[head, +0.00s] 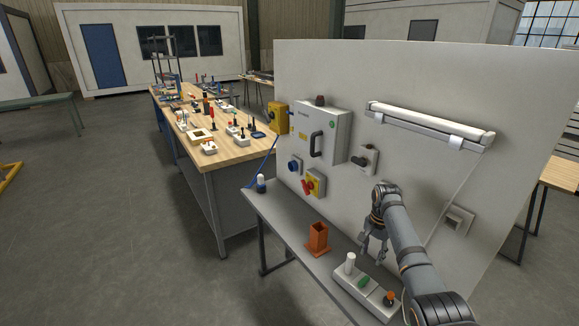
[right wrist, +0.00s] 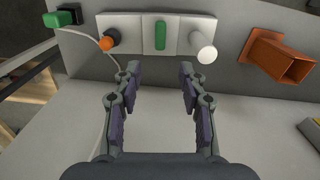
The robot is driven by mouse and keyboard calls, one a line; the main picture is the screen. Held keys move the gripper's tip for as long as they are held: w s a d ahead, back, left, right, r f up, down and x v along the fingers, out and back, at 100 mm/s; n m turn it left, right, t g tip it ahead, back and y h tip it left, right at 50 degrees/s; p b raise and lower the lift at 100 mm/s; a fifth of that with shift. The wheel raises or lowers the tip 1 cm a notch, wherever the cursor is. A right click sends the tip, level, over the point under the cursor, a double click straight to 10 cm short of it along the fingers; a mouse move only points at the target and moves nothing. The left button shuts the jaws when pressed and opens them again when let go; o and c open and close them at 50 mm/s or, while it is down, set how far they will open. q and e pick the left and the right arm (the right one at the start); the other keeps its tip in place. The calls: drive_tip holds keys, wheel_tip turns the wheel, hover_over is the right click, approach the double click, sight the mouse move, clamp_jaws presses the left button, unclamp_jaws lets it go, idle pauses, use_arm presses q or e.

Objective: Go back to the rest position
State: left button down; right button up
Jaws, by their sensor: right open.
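My right gripper (head: 374,248) is open and empty in front of the white panel, above the grey shelf (head: 290,232). In the right wrist view its two fingers (right wrist: 158,75) stand apart with nothing between them. Beyond the fingertips lies a white block (right wrist: 180,45). It holds an orange-and-black part (right wrist: 110,39), a green part (right wrist: 160,36) and a white cylinder (right wrist: 204,50). The same block shows in the head view (head: 341,281), below the gripper. My left gripper is not in view.
An orange open holder (head: 317,239) stands on the shelf left of the block. The upright panel (head: 400,80) carries a grey box (head: 318,125), a red-yellow switch (head: 313,184) and a lamp tube (head: 430,122). A cluttered wooden workbench (head: 233,153) stands behind left.

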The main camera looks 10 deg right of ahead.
drive_tip(key=s+a+f+n+t+h, duration=0.1)
drive_tip(key=s+a+f+n, duration=0.6)
drive_tip(key=s+f, duration=0.3)
drive_tip(key=s+a+r+n+t, duration=0.1)
drive_tip(key=s+a+r+n, duration=0.25)
drive_tip(key=s, duration=0.65)
drive_tip(key=s+a+r+n+t, duration=0.2)
drive_tip(key=s+a+r+n, duration=0.15)
drive_tip(key=s, duration=0.65)
wheel_tip(320, 180, down, 27)
drive_tip(key=d+m+g+b, duration=0.1)
drive_tip(key=d+g+b, duration=0.1)
drive_tip(key=d, duration=0.1)
drive_tip(key=s+f+b, duration=0.1)
drive_tip(key=s+f, duration=1.9)
drive_tip(key=shift+d+g, duration=0.4)
drive_tip(key=shift+d, duration=0.05)
